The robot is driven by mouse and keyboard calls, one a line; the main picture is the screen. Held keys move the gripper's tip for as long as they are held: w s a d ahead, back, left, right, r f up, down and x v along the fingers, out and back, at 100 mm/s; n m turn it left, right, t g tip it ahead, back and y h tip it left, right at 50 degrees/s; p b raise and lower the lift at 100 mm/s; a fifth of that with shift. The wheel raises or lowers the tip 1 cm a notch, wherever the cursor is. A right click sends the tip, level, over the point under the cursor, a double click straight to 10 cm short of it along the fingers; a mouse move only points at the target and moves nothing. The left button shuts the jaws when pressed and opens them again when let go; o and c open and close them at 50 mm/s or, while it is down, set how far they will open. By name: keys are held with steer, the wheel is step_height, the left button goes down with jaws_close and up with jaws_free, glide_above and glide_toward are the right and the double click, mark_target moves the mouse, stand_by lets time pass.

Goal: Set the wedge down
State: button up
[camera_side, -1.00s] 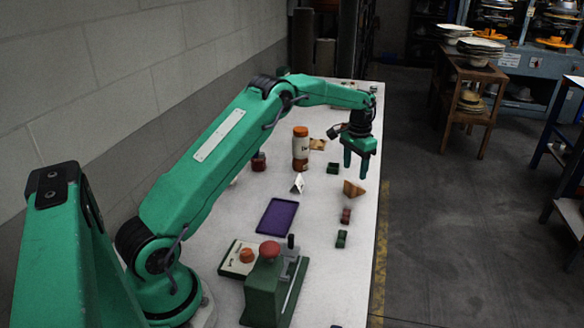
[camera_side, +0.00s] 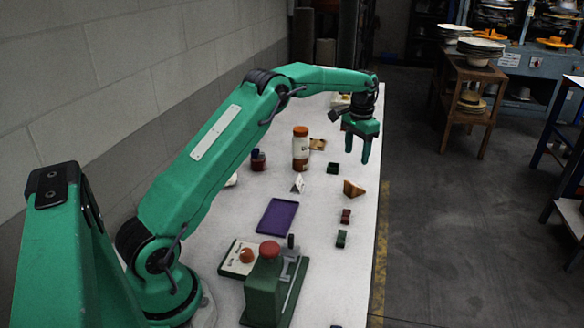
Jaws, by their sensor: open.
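The wedge (camera_side: 354,188), a small tan-brown triangular block, rests on the white table (camera_side: 325,265) near its right edge. My gripper (camera_side: 357,158) hangs above the table, just behind and above the wedge. Its two green fingers point down, apart, with nothing between them. The fingertips are clear of the wedge.
Near the wedge are a red block (camera_side: 346,216) and a green block (camera_side: 341,239). A dark green block (camera_side: 333,168), an orange-capped bottle (camera_side: 300,149), a white folded card (camera_side: 298,183) and a purple tray (camera_side: 277,216) stand further left. A green press (camera_side: 265,285) is in front.

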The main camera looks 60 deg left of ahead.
steer(key=s+d+r+t, duration=0.1)
steer(key=s+d+r, duration=0.4)
steer(key=s+r, duration=0.3)
steer(key=s+d+r+t, duration=0.2)
steer(key=s+d+r, duration=0.4)
steer(key=s+r, duration=0.15)
steer(key=s+d+f+t, duration=0.1)
steer(key=s+d+f, duration=0.1)
steer(key=s, duration=0.8)
steer(key=s+d+f+t, duration=0.1)
steer(key=s+d, duration=0.3)
steer(key=s, duration=0.7)
steer(key=shift+s+f+t, duration=0.15)
steer(key=shift+f+t, duration=0.15)
steer(key=shift+f, duration=0.1)
